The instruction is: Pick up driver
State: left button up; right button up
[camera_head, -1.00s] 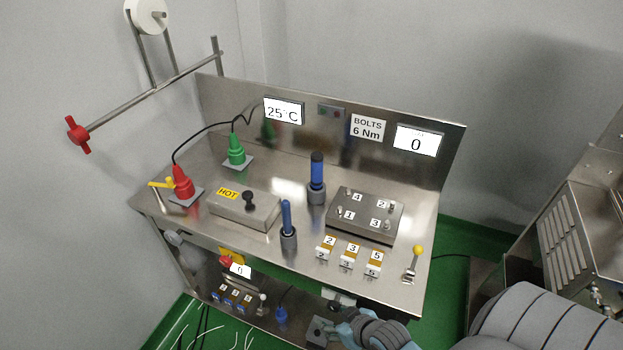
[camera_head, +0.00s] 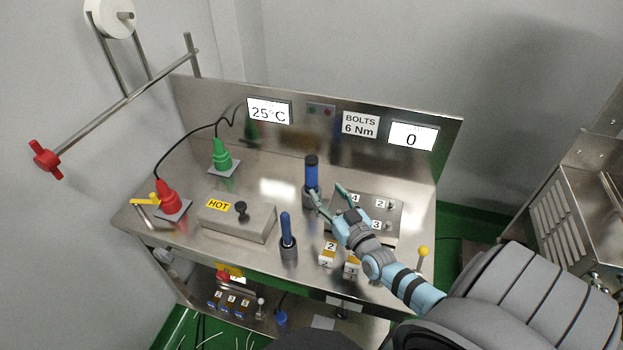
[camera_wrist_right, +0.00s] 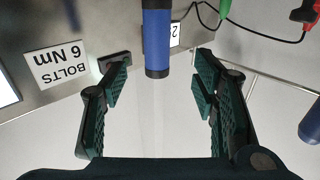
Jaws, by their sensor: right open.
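A blue driver (camera_head: 311,173) with a black end stands upright in a grey holder at the back of the steel bench. It also shows in the right wrist view (camera_wrist_right: 157,40), between and just beyond the fingertips in the picture. A second blue-handled tool (camera_head: 286,228) stands in a holder nearer the front. The frames do not label which one is the driver. My right gripper (camera_head: 327,192) is open and empty, its fingers pointing at the rear driver. I cannot tell whether a finger touches it. My left gripper is not in view.
A bolt plate (camera_head: 398,212) with numbered bolts lies partly under my right gripper and arm. Small numbered blocks (camera_head: 328,255) sit in front. A box marked HOT (camera_head: 237,220) and red (camera_head: 166,198) and green (camera_head: 221,155) plugs are on the left. A steel back panel (camera_head: 330,135) rises behind.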

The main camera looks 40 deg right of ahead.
aim_at(315, 174)
jog(key=w+b, duration=0.1)
jog(key=w, duration=0.2)
jog(key=w+d+b, duration=0.1)
jog(key=w+b, duration=0.1)
jog(key=w, duration=0.1)
jog(key=w+d+b, duration=0.1)
jog(key=w, duration=0.2)
jog(key=shift+w+d+f, duration=0.1)
jog(key=shift+w+f, duration=0.1)
jog(key=shift+w, duration=0.1)
jog(key=shift+w+r+b, duration=0.1)
jog(key=shift+w+b, duration=0.25)
jog(key=shift+b, duration=0.05)
jog(key=shift+w+r, duration=0.1)
jog(key=c, duration=1.2)
jog(key=shift+r, duration=0.1)
grip_shut()
jog(key=shift+p, duration=0.3)
